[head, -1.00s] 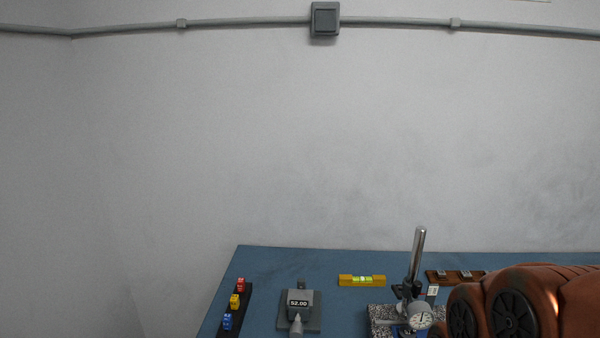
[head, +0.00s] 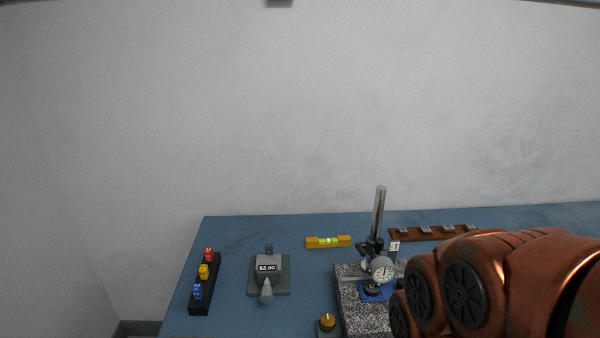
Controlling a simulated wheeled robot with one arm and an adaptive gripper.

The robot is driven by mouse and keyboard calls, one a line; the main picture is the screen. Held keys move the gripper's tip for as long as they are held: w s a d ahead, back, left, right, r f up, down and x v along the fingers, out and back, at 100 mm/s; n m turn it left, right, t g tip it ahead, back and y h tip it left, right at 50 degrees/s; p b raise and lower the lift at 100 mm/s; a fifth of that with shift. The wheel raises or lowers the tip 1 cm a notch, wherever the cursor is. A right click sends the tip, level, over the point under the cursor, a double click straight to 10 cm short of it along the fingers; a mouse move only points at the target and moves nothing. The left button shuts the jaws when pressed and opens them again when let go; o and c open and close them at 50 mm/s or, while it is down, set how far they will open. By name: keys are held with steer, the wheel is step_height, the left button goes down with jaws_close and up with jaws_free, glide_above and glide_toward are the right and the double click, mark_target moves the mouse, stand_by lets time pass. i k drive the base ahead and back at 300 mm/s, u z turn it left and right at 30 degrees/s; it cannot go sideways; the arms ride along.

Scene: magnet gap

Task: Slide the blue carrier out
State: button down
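A flat blue piece (head: 370,293) lies on the speckled granite block (head: 352,312), under the dial gauge (head: 382,269) on its upright post. It may be the blue carrier; my arm hides part of that area. A small blue block (head: 197,292) also sits at the near end of a black rack (head: 201,308), below a yellow block (head: 203,272) and a red block (head: 208,255). My orange arm fills the lower right of the head view. My gripper is not in view.
A grey device reading 52.00 (head: 268,267) stands on a plate left of centre. A brown strip with several metal pieces (head: 433,233) lies at the back right. A brass knob (head: 327,321) stands at the front. Blue tabletop (head: 235,235) is bare between things.

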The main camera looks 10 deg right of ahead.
mark_target(388, 289)
steer(key=u, duration=1.2)
steer(key=k, duration=0.85)
steer(key=z, duration=0.15)
steer(key=i, duration=0.4)
steer(key=u, duration=0.05)
